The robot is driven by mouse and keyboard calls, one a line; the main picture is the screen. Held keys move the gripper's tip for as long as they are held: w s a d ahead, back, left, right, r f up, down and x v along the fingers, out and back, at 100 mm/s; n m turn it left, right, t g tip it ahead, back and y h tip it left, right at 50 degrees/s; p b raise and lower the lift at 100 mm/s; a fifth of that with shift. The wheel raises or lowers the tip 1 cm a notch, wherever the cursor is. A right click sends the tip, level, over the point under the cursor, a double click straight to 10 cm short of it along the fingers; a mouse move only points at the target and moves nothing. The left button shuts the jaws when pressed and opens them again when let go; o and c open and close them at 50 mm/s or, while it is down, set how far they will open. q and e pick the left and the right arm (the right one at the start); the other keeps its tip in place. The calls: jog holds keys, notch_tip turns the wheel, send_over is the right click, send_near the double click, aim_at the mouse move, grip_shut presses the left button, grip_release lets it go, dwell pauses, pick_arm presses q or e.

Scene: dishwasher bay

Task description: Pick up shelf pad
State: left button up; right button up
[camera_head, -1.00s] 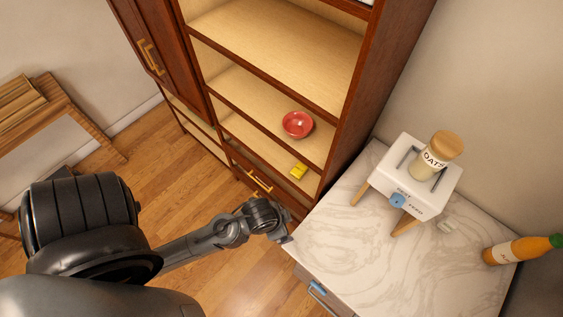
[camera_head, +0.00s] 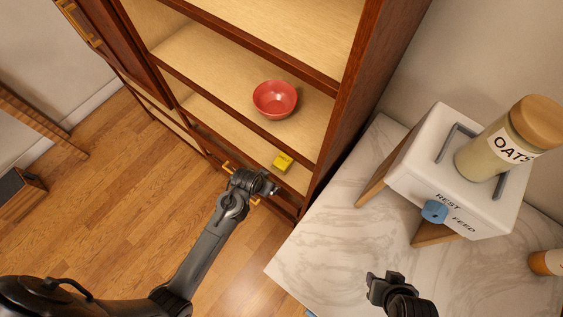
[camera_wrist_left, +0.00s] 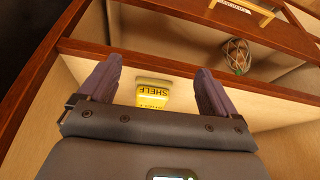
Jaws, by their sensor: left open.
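The shelf pad (camera_head: 283,162) is a small yellow block on a low shelf of the wooden cabinet. In the left wrist view the pad (camera_wrist_left: 153,92) shows the letters SHELF and appears in the gap between my two fingers. My left gripper (camera_head: 268,186) is at the cabinet front, just below and left of the pad in the head view. In the left wrist view this gripper (camera_wrist_left: 157,68) is open and empty, with no finger seen touching the pad. My right gripper (camera_head: 385,282) is over the marble counter; its jaw opening is unclear.
A red bowl (camera_head: 275,99) sits on the shelf above the pad. Shelf edges and the cabinet side wall (camera_head: 345,125) bound the space. A white stand (camera_head: 462,185) with an oats jar (camera_head: 490,150) is on the marble counter (camera_head: 325,230). A patterned round object (camera_wrist_left: 237,55) shows in the wrist view.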

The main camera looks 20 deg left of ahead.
aim_at(284, 159)
pick_arm(q)
jog(key=w, duration=0.3)
jog(key=w+d, duration=0.1)
jog(key=w, duration=0.3)
jog(key=w+d+b, duration=0.1)
jog(key=w, duration=0.2)
jog(key=shift+w+r, duration=0.1)
jog(key=shift+w, duration=0.25)
jog(key=shift+w+d+f, duration=0.1)
jog(key=shift+w+f, duration=0.25)
jog(key=shift+f, duration=0.15)
jog(key=shift+s+f, duration=0.1)
jog(key=c, duration=1.1)
